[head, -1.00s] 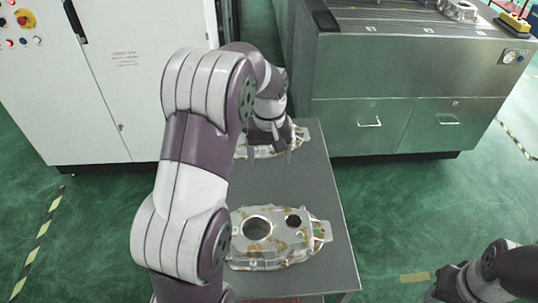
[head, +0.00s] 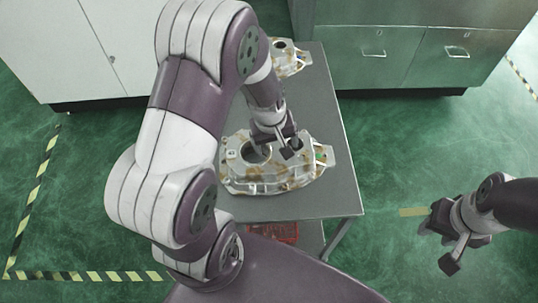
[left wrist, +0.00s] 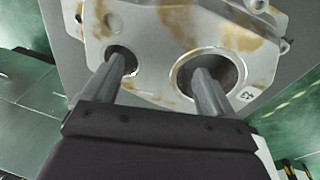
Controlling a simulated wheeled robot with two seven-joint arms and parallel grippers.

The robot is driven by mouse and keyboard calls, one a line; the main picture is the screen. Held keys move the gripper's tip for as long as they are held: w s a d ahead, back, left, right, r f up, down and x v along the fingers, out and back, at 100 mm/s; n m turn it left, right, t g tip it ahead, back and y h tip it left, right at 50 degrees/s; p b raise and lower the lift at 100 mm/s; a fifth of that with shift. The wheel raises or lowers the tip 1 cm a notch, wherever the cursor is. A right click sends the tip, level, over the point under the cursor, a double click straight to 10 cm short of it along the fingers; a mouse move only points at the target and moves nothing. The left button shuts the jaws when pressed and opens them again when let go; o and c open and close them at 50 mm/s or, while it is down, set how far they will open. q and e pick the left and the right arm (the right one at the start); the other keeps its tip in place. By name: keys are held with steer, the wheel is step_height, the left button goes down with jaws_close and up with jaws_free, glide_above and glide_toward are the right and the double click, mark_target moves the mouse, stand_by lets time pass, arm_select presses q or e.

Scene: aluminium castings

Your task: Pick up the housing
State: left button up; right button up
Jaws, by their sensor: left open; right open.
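A cast aluminium housing (head: 240,178) with brown stains lies on the near part of the grey table (head: 335,192). My left gripper (head: 276,150) is open directly over it, partly covering its top. In the left wrist view, the open fingers of my left gripper (left wrist: 163,72) line up with the two round holes of the housing (left wrist: 155,45), one finger at the small hole and one at the large. I cannot tell whether the tips are inside the holes or above them. A second, similar housing (head: 290,60) lies at the table's far end, partly hidden by my left arm. My right gripper (head: 441,245) is open and empty, right of the table.
A white cabinet (head: 95,45) stands at the back left and a steel drawer cabinet (head: 410,55) at the back right. A red crate (head: 285,232) sits under the table. The green floor to the right is clear.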

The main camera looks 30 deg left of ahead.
arm_select(q)
steer(key=f, duration=0.2)
steer(key=shift+w+f, duration=0.3)
steer(key=shift+w, duration=0.05)
steer(key=shift+s+r, duration=0.1)
steer(key=c, duration=0.8)
jaws_close()
steer(key=shift+r, duration=0.1)
